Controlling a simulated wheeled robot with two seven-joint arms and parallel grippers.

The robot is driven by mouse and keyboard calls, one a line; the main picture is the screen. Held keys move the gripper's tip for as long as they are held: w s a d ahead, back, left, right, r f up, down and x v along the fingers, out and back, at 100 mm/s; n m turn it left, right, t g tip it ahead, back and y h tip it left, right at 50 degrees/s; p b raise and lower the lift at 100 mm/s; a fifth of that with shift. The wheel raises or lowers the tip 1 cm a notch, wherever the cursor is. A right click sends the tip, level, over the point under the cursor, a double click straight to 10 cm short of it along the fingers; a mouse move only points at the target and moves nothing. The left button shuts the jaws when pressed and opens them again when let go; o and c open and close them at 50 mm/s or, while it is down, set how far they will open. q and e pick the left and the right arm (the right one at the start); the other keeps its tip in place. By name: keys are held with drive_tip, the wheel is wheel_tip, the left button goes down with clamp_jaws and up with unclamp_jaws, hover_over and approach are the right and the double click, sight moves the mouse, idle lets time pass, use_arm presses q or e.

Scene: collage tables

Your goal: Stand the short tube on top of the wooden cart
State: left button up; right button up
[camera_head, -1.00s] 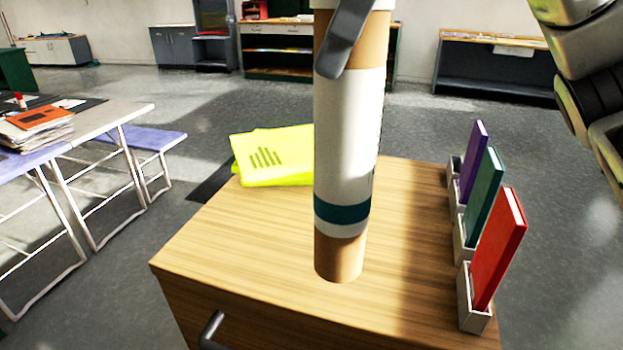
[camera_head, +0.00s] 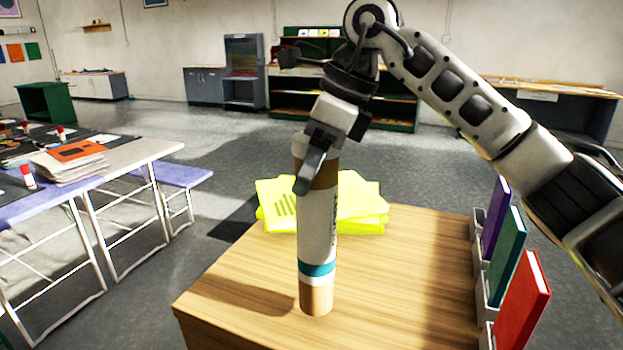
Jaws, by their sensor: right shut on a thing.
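The short tube (camera_head: 318,225) is tan with a white label and a teal band, and a pale cap shows at its top. It is upright over the top of the wooden cart (camera_head: 400,290). Its lower end appears at or very near the wood; I cannot tell if it touches. My right gripper (camera_head: 312,165) reaches down from above and is shut on the tube near its top. One finger shows across the tube's front; the other is hidden. My left gripper is not in view.
Bright yellow folded vests (camera_head: 360,205) lie on the cart's far edge, behind the tube. Purple, teal and red books (camera_head: 522,300) stand in grey holders along its right edge. Bare wood surrounds the tube's base. A table with papers (camera_head: 75,160) stands at left.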

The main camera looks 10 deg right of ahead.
sight(316, 234)
wheel_tip(316, 234, down, 3)
drive_tip(key=shift+r, duration=0.2)
drive_tip(key=shift+f, duration=0.15)
drive_tip(key=o, duration=1.3)
